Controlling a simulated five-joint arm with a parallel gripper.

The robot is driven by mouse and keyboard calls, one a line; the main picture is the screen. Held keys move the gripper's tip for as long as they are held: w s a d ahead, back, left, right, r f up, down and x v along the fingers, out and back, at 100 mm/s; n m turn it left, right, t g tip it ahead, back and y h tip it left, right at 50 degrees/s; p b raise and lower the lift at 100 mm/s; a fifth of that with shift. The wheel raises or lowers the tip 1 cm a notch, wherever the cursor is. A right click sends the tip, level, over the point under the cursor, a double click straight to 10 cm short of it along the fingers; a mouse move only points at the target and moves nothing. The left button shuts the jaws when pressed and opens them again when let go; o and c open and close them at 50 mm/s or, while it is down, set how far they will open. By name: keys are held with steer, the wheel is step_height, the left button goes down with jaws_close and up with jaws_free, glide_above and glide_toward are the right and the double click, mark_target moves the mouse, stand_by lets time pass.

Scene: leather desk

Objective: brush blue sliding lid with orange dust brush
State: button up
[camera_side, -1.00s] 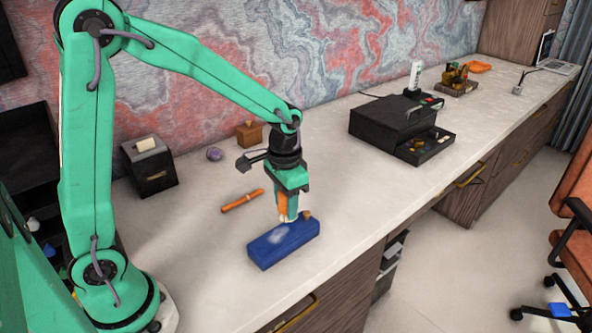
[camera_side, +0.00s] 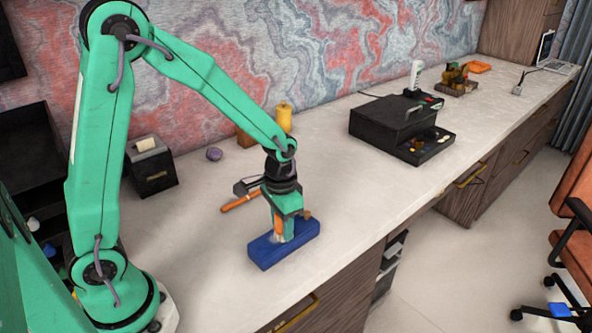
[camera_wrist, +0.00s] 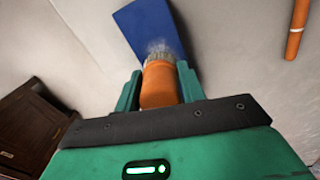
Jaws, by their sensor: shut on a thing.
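The blue box with its sliding lid (camera_side: 262,251) lies on the desk in front of my arm, with a small brown knob at its right end. In the wrist view the blue lid (camera_wrist: 146,27) stretches away beyond the brush. My gripper (camera_side: 284,236) is over the lid, pointing down. It is shut on the orange dust brush (camera_wrist: 159,85), whose pale bristles meet the lid, with a greyish dusty patch around them. In the side view the orange brush (camera_side: 278,226) shows partly between the green fingers.
An orange stick (camera_side: 240,201) lies behind the box. A black box with a paper roll (camera_side: 151,170), a purple ball (camera_side: 214,154) and a yellow bottle (camera_side: 284,117) stand further back. A black drawer unit (camera_side: 392,122) is to the right. The desk's front edge is close to the blue box.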

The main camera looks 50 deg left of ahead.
steer(key=shift+s+a, duration=0.2)
steer(key=shift+s, duration=0.15)
steer(key=shift+a, duration=0.35)
steer(key=shift+s, duration=0.5)
steer(key=shift+d, duration=0.6)
steer(key=shift+r, duration=4.05)
steer(key=shift+w, duration=0.15)
steer(key=shift+w+a, duration=0.1)
steer(key=shift+w, duration=1.3)
steer(key=shift+f, duration=0.15)
